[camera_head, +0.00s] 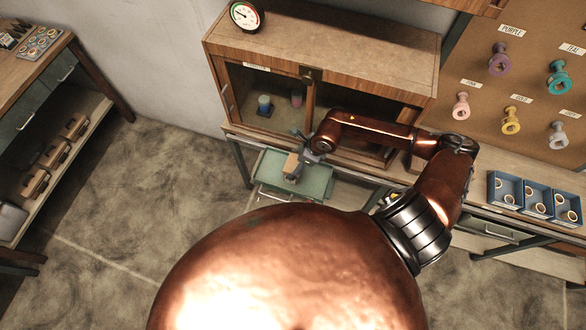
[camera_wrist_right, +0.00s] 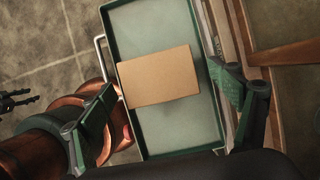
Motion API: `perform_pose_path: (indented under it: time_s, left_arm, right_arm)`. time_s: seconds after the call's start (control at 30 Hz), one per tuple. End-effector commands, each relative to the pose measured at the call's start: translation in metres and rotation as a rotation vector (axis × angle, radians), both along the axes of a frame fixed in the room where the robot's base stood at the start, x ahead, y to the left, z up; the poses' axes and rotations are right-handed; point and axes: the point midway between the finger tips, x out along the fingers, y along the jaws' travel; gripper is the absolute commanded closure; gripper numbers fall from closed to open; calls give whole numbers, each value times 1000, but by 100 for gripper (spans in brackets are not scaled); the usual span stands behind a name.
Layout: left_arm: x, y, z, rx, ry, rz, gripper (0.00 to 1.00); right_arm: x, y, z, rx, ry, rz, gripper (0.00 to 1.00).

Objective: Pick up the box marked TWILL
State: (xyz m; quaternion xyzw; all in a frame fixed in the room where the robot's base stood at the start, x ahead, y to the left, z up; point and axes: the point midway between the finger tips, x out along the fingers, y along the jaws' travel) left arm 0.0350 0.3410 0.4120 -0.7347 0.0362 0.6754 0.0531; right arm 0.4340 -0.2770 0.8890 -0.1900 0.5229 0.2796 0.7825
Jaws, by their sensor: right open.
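A plain brown box (camera_wrist_right: 158,76) lies in an open green drawer or tray (camera_wrist_right: 150,22) in the right wrist view. No marking can be read on the face I see, so I cannot tell that it says TWILL. In the head view the box (camera_head: 291,165) is partly hidden by my right gripper (camera_head: 299,168). The right gripper is open, one finger on each side of the box's line in the wrist view (camera_wrist_right: 166,108), and does not grip it.
A wooden cabinet (camera_head: 340,49) with glass doors stands behind the tray, a dial gauge (camera_head: 245,16) on top. Blue bins (camera_head: 505,190) sit on the right counter below a pegboard with coloured spools. A shelf (camera_head: 60,150) stands at left. Open floor (camera_head: 150,190) lies between.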

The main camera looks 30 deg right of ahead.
Motion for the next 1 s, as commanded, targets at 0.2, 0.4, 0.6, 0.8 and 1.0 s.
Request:
perform_pose_path:
  time_s: [0.2,0.4,0.6,0.8,1.0]
  left_arm:
    - [-4,1,5,2,6,1,60]
    - [11,0,13,0,-15,-2,60]
    - [17,0,14,-1,-22,-3,60]
    - [14,0,13,0,-18,-3,60]
    - [9,0,13,0,-12,-2,60]
  right_arm:
    - [7,8,-19,5,0,-3,17]
    - [16,16,-45,6,0,-5,17]
    - [19,19,-59,3,0,-3,17]
    - [19,19,-60,4,-1,-3,17]
    - [19,19,-59,4,-1,-3,31]
